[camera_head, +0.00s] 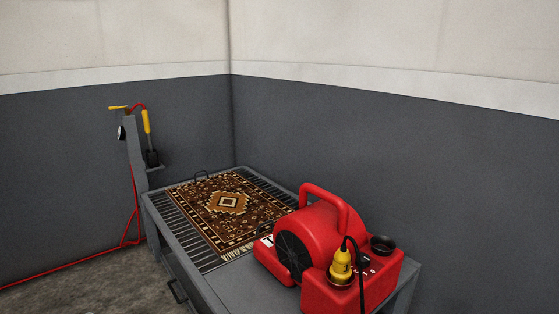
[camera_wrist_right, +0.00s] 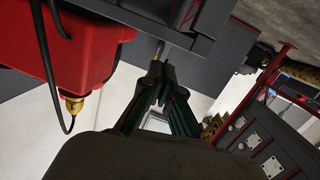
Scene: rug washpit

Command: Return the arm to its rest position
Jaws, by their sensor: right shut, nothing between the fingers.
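My right gripper (camera_wrist_right: 164,82) shows in the right wrist view, with its dark fingers together and no object seen between them. It is apart from the red blower (camera_wrist_right: 60,45), which fills the upper left of that view. Neither arm shows in the head view. There the red blower (camera_head: 322,233) stands on the near part of a grey slatted table (camera_head: 228,287). My left gripper is in neither view.
A patterned rug (camera_head: 228,203) lies on the table's slats. A yellow plug (camera_head: 341,266) with a black cord is at the blower's front. A grey post (camera_head: 136,150) with a yellow-handled tool (camera_head: 146,122) and red hose (camera_head: 70,264) stands left. Floor at lower left is clear.

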